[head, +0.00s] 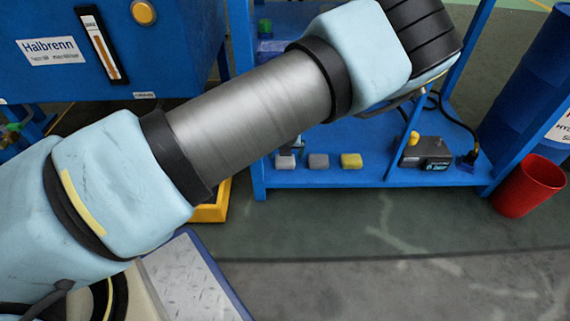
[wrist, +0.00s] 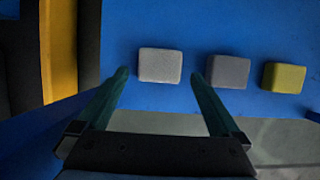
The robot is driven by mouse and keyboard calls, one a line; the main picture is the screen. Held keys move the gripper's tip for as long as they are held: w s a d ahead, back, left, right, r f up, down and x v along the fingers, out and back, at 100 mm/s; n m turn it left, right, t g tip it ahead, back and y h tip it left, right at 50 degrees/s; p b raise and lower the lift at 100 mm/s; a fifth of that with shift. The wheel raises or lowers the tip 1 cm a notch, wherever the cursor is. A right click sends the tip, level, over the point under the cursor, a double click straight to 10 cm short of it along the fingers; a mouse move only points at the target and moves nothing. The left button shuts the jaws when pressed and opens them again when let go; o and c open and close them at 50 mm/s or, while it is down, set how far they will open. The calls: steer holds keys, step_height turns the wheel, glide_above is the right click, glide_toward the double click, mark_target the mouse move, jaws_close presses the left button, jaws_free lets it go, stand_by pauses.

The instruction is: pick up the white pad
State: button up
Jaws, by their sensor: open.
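The white pad (wrist: 160,65) is a small rounded block on the blue shelf (wrist: 215,20). In the head view the white pad (head: 285,161) is the leftmost of three pads in a row on the lower shelf. My gripper (wrist: 158,78) is open in the wrist view. Its two fingertips lie to either side of the white pad in the picture, with nothing held between them. I cannot tell how far above the pad the fingers are. In the head view my arm crosses the upper picture, and I cannot make out the fingertips clearly.
A grey pad (wrist: 228,71) and a yellow pad (wrist: 284,77) sit to the right of the white one. A dark device (head: 426,152) stands further right on the shelf. Blue posts frame the stand. A red bin (head: 527,186) is on the floor at right.

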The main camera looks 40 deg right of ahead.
steer(key=b+x, duration=0.2)
steer(key=x, duration=0.2)
steer(key=shift+f, duration=0.2)
steer(key=shift+r, duration=0.1)
steer(key=c, duration=1.2)
